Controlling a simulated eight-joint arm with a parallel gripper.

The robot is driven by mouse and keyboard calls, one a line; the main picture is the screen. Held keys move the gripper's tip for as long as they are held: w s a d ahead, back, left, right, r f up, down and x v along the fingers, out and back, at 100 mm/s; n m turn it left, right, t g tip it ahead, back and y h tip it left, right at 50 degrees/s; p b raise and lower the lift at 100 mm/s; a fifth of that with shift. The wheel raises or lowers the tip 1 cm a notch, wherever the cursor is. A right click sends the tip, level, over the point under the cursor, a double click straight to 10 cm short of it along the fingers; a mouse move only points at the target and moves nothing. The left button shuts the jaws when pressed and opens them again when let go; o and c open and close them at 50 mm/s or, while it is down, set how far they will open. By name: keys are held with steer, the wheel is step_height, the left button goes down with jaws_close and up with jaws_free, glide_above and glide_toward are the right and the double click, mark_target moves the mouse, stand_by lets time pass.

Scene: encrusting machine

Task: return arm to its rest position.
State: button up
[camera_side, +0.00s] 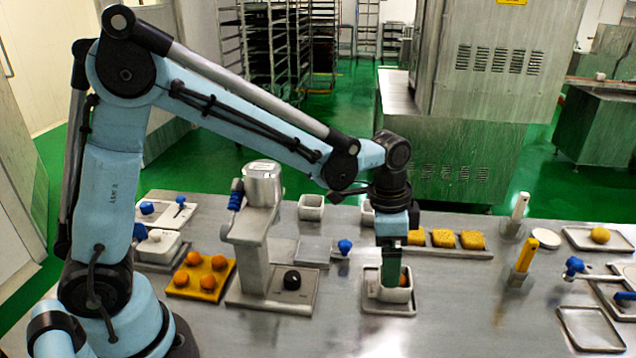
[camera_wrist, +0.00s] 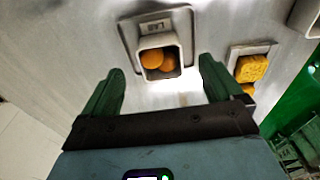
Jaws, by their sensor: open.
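My gripper (camera_wrist: 160,88) is open, its two green fingers spread apart with nothing between them in the wrist view. In the side view my gripper (camera_side: 393,275) points down at a small white square container (camera_side: 390,294) on a grey tray. In the wrist view the container (camera_wrist: 141,44) lies ahead of the fingertips and holds two orange balls (camera_wrist: 153,59). My arm reaches out over the table from the left. In the side view my gripper covers most of the container's contents.
The steel table (camera_side: 350,335) also bears a yellow tray (camera_side: 201,293) with several orange balls, a grey machine (camera_side: 254,235) with a black knob, yellow blocks (camera_side: 443,238) and an upright yellow-handled tool (camera_side: 525,255). An empty tray (camera_side: 589,328) lies at the right. The front middle is clear.

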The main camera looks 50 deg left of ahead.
steer(key=f, duration=0.5)
steer(key=shift+w+d+f, duration=0.25)
steer(key=shift+f, duration=0.1)
step_height(320, 180, up, 5)
steer(key=shift+f, duration=0.2)
steer(key=s+d+r, duration=0.7)
steer(key=s+d, duration=0.1)
steer(key=w+a+r, duration=0.3)
steer(key=a+r, duration=0.2)
steer(key=a, duration=0.2)
steer(key=w+a+r, duration=0.3)
steer(key=a+r, duration=0.1)
steer(key=a, duration=0.2)
steer(key=s+a+r, duration=0.1)
steer(key=a+r, duration=0.3)
steer(key=a, duration=0.2)
steer(key=a+r+m, duration=0.1)
steer(key=a+r, duration=0.3)
steer(key=a, duration=0.3)
steer(key=shift+s+a+r+g+y, duration=0.2)
steer(key=shift+s+r+g+y, duration=0.15)
steer(key=shift+g+y, duration=0.05)
steer(key=shift+d, duration=0.1)
